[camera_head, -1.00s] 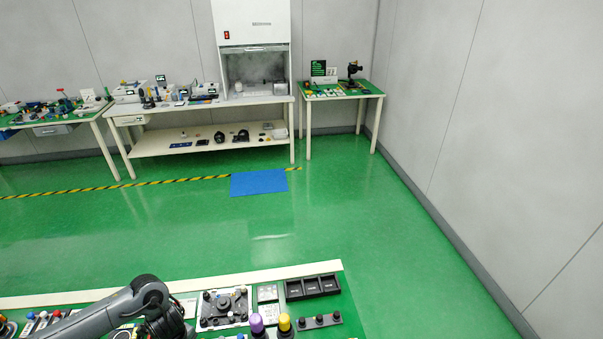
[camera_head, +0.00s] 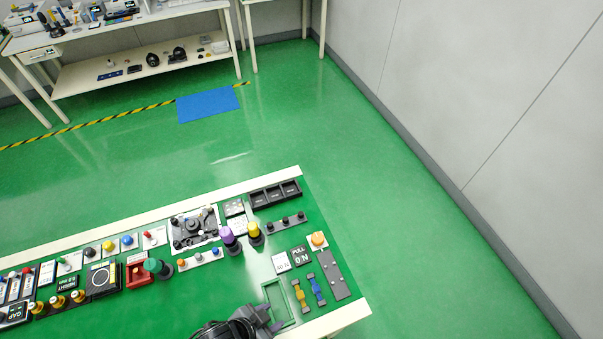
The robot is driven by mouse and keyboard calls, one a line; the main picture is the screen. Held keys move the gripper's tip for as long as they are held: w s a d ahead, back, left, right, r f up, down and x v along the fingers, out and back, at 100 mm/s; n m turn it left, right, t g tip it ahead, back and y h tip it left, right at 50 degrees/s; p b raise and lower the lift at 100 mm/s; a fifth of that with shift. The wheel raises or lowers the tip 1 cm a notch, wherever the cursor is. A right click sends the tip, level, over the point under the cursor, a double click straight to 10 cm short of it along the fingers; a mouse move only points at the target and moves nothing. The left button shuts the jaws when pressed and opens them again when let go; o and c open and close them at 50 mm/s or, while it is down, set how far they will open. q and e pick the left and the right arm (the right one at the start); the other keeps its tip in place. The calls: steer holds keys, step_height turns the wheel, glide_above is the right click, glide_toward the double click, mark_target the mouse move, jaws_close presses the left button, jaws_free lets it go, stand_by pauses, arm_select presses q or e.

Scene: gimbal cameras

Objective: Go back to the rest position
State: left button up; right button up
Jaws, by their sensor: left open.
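My left gripper (camera_head: 270,319) shows at the bottom edge of the head view, with its dark body partly cut off by the frame. Its grey fingers are apart and nothing shows between them. It is over the near part of the green-topped bench (camera_head: 205,300), beside a green rectangular frame (camera_head: 267,291). Most of my left arm is out of view. My right gripper is not in view.
The bench holds a purple-topped knob (camera_head: 227,236), a yellow-topped knob (camera_head: 254,230), an orange button (camera_head: 318,239), a black three-part tray (camera_head: 275,194) and several switches. A blue mat (camera_head: 208,104) lies on open green floor. A grey wall stands right.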

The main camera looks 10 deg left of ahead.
arm_select(q)
steer(key=s+a+r+n+g+y, duration=0.2)
steer(key=a+r+n+y, duration=0.3)
steer(key=a, duration=0.6)
step_height(320, 180, up, 18)
steer(key=h+p, duration=0.1)
steer(key=p, duration=1.7)
steer(key=shift+s+d+r, duration=0.15)
steer(key=shift+d+r, duration=0.05)
steer(key=shift+r, duration=0.05)
steer(key=shift+o, duration=0.2)
